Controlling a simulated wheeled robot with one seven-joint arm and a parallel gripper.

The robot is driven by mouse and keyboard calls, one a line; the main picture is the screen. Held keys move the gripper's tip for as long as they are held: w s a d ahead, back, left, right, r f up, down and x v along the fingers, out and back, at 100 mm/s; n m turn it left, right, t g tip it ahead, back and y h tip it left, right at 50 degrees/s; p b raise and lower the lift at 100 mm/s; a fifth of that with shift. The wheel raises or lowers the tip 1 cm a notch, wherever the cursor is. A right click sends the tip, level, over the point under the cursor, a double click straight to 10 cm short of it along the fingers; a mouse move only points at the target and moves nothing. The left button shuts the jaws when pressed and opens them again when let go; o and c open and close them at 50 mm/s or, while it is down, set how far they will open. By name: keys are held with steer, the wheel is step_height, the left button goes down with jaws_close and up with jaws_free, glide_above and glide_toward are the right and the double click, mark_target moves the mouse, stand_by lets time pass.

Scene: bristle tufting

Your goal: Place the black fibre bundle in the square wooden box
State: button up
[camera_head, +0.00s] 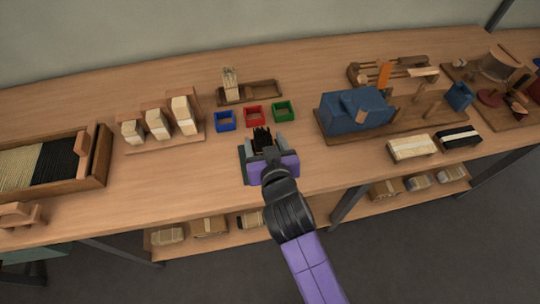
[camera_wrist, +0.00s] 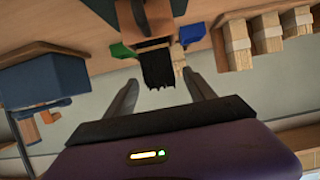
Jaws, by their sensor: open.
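The black fibre bundle (camera_head: 262,138) stands upright, jagged at the top, between my gripper's fingers in the head view. In the wrist view the bundle (camera_wrist: 158,70) is dark and ragged, ahead of the two spread fingertips, with a gap on each side. My gripper (camera_head: 265,146) is open near the front of the bench; its fingers also show in the wrist view (camera_wrist: 163,88). The bundle's lower part is hidden by my gripper. A wooden tray (camera_head: 264,89) behind the coloured boxes has a recess at its right and a pale bundle at its left. I cannot tell whether this is the square box.
Blue (camera_head: 225,121), red (camera_head: 253,115) and green (camera_head: 284,111) open boxes stand just behind my gripper. A rack of pale blocks (camera_head: 157,125) is at left, with a wooden fibre tray (camera_head: 99,160) beyond it. A blue machine (camera_head: 352,110) stands at right.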

steer(key=v, duration=0.9)
steer(key=s+d+f+m+h, duration=0.1)
steer(key=s+d+f, duration=0.1)
steer(key=s+d, duration=0.5)
steer(key=s+d+f, duration=0.3)
steer(key=s+d, duration=0.3)
steer(key=s, duration=0.2)
steer(key=s+d+r+m+t+h, duration=0.1)
steer(key=s+d+r, duration=0.2)
steer(key=s, duration=0.4)
steer(key=s+d+r+m+h, duration=0.1)
steer(key=s+d+r, duration=0.3)
steer(key=s+d, duration=0.2)
steer(key=shift+s+r+t+h, duration=0.35)
steer(key=shift+s+t+h, duration=0.05)
steer(key=shift+s, duration=0.3)
